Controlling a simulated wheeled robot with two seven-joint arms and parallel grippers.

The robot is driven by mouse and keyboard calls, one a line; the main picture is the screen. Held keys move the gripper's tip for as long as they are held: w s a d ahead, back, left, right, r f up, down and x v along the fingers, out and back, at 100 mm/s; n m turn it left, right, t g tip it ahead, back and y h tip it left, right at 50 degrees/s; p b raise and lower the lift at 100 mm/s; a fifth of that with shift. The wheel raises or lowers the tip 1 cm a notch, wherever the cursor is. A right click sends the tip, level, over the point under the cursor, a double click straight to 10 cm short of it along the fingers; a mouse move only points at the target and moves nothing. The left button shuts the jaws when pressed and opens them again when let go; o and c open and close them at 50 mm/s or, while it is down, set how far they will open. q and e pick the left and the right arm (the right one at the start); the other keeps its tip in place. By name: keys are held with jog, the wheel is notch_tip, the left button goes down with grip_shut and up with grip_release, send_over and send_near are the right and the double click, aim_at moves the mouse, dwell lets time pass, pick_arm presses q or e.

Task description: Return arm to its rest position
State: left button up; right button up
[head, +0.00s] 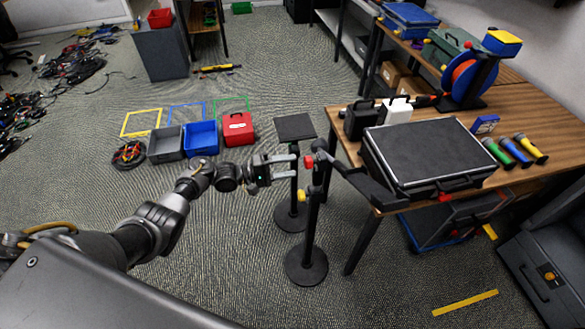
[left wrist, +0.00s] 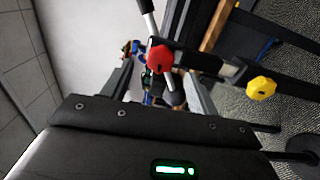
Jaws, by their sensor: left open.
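My left arm reaches in from the lower left in the head view. My left gripper (head: 296,162) is open, with no object between its fingers. It is stretched out over the floor, just left of the black stands by the wooden table. The near stand has a red knob (head: 309,162) and a yellow knob (head: 314,190). In the left wrist view, the red knob (left wrist: 160,58) appears ahead between the fingers, and the yellow knob (left wrist: 262,88) is to the right. I cannot tell from this whether the gripper touches a stand. My right gripper is not in view.
Grey (head: 165,145), blue (head: 201,139) and red (head: 237,128) boxes stand on the floor beyond my arm. Cables (head: 75,65) lie at far left.

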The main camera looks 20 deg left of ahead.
pick_arm(q)
jog(key=shift+s+a, duration=0.25)
jog(key=shift+a, duration=0.4)
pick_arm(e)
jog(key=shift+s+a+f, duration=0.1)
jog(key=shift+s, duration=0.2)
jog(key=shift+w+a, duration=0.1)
